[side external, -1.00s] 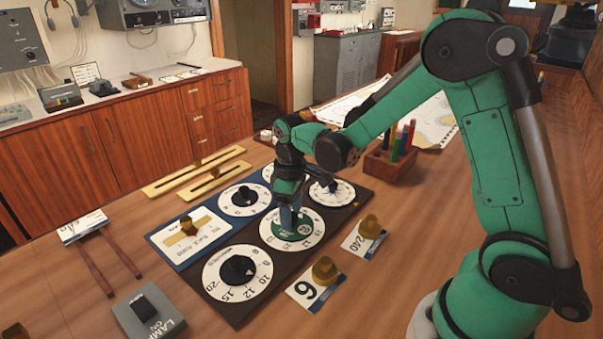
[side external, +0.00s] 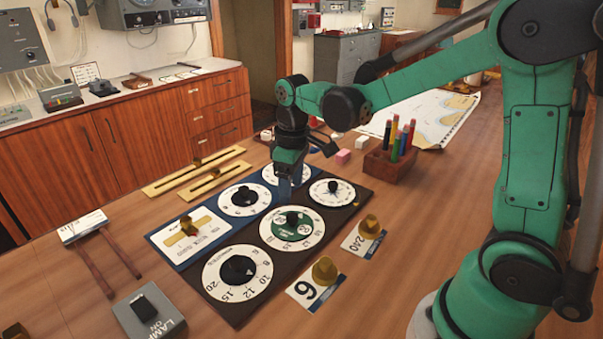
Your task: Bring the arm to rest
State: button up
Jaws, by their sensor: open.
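My gripper (side external: 286,188) points down above the far part of the dial board (side external: 215,300), in front of the far white dial (side external: 270,175). It is open, and nothing shows between its fingers. The green-centred dial (side external: 312,222) with its black knob (side external: 292,218) is in full view, nearer the camera than my gripper and apart from it. The fingertips are small and partly blend with the board, so I cannot tell how far above it they are.
A wooden pencil holder (side external: 392,166) and a chart (side external: 440,112) lie to the right of my gripper. Brass knobs on number cards (side external: 362,243) stand right of the board. Two brass slider plates (side external: 190,178) lie to the left. A grey lamp switch box (side external: 150,318) is in front.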

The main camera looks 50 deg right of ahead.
jog(key=s+a+r+m+t, duration=0.3)
jog(key=s+r+m+t, duration=0.1)
jog(key=s+t, duration=0.2)
jog(key=shift+s+a+r+t, duration=0.25)
jog(key=shift+s+a+t, duration=0.05)
jog(key=shift+s, duration=0.4)
